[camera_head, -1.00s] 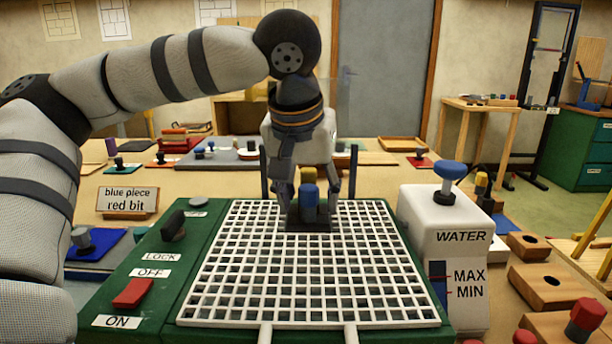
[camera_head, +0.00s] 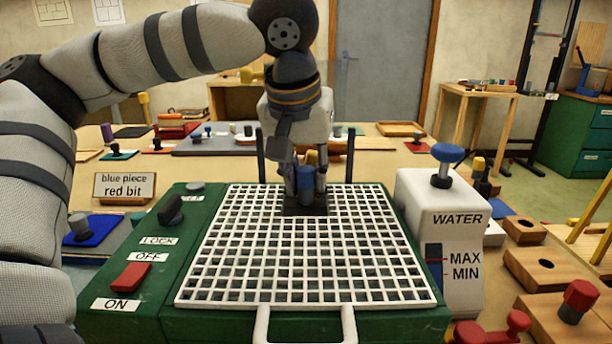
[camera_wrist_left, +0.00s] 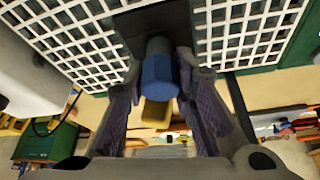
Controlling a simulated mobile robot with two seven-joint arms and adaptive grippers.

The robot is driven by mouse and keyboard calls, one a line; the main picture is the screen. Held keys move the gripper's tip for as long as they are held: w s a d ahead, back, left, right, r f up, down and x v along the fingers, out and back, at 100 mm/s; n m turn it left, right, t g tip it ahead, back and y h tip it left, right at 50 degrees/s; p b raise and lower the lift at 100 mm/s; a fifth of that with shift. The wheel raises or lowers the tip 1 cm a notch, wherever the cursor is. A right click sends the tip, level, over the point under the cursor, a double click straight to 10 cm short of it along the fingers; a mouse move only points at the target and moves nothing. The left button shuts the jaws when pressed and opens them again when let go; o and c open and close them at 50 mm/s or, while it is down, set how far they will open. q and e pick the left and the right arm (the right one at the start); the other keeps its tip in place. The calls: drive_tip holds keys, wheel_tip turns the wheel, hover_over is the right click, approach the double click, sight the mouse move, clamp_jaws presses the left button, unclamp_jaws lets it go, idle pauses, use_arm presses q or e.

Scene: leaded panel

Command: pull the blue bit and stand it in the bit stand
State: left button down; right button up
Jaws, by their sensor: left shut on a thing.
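The blue bit (camera_head: 306,178) stands upright on a dark square block (camera_head: 304,207) at the far side of the white grid. My left gripper (camera_head: 306,186) reaches down from above and is shut on the blue bit. In the left wrist view the blue bit (camera_wrist_left: 158,82) sits between the two fingers, with its grey lower part at the dark block. Wooden blocks with a hole each stand at the right, a nearer one (camera_head: 530,277) and a farther one (camera_head: 515,231); I cannot tell for sure which is the bit stand. My right gripper is not in view.
The green machine (camera_head: 130,272) carries the white grid (camera_head: 300,265). A white water tank (camera_head: 420,215) with a blue knob (camera_head: 447,152) stands right of it. A red-topped bit (camera_head: 579,298) stands in a wooden block at lower right.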

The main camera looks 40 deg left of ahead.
sight(308, 166)
use_arm(q)
drive_tip(key=shift+r, duration=0.7)
idle(0.5)
drive_tip(key=shift+r, duration=0.8)
drive_tip(key=c, duration=2.1)
unclamp_jaws()
clamp_jaws()
drive_tip(key=shift+s, duration=0.1)
